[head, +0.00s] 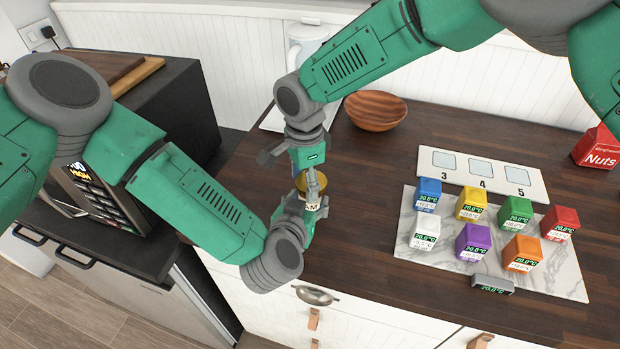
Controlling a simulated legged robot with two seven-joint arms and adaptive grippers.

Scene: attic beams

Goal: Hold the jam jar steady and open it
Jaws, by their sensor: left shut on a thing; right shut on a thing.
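The jam jar (311,206) stands upright near the front edge of the dark wooden counter, with part of a white label showing. Its golden lid (320,181) is on top of it. My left gripper (312,208) is shut on the jar's body from the left and front. My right gripper (309,180) comes down from above and is shut on the lid. The grippers hide much of the jar and lid, so I cannot tell whether the lid is loose.
A wooden bowl (376,110) stands behind. To the right, a marble board (420,248) carries several coloured cubes, with a numbered white strip (500,178) behind it and a grey display (492,284) at its front. A red Nuts box (597,148) stands far right. A black oven (180,110) is left.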

